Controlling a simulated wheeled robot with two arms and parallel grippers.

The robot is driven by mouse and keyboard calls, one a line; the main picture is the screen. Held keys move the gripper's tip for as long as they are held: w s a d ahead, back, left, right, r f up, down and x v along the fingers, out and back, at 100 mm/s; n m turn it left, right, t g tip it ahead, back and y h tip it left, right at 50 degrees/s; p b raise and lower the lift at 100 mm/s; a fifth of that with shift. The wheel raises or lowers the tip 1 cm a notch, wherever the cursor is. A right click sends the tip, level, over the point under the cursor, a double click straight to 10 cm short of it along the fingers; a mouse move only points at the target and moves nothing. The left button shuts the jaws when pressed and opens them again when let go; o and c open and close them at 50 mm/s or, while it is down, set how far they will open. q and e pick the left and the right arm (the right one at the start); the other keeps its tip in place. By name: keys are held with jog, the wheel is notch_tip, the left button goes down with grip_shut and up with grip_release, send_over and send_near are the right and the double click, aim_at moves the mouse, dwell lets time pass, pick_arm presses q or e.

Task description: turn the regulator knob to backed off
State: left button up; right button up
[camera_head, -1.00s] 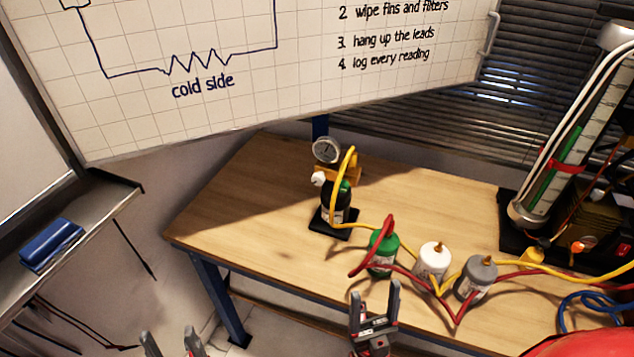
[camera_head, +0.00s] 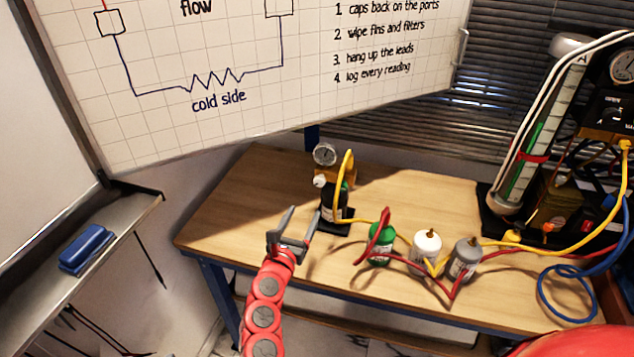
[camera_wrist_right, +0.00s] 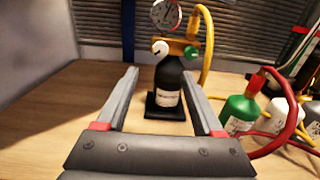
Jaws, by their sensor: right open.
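The regulator sits on top of a black bottle (camera_head: 333,205) and has a round dial gauge (camera_head: 324,154) and a white knob (camera_head: 319,181). In the right wrist view the white knob (camera_wrist_right: 160,47) faces me at the regulator's left, under the gauge (camera_wrist_right: 165,15). My right gripper (camera_head: 298,217) is open and empty over the table's left part, in front of and left of the bottle. In the right wrist view the bottle (camera_wrist_right: 168,90) shows between the spread fingers (camera_wrist_right: 158,75), beyond their tips. The knob's pointer setting is too small to read. My left gripper is out of view.
A yellow hose (camera_head: 350,165) arches beside the regulator's right. Green (camera_head: 381,250), white (camera_head: 427,245) and grey (camera_head: 464,262) bottles with red and yellow hoses stand to the right. The wooden table (camera_head: 235,210) is clear left of the black bottle.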

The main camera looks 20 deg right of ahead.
aim_at(319, 183)
jog(key=p+x, duration=0.3)
jog(key=x, duration=0.9)
jog(key=shift+w, duration=0.15)
jog(key=shift+w+d, duration=0.4)
grip_shut()
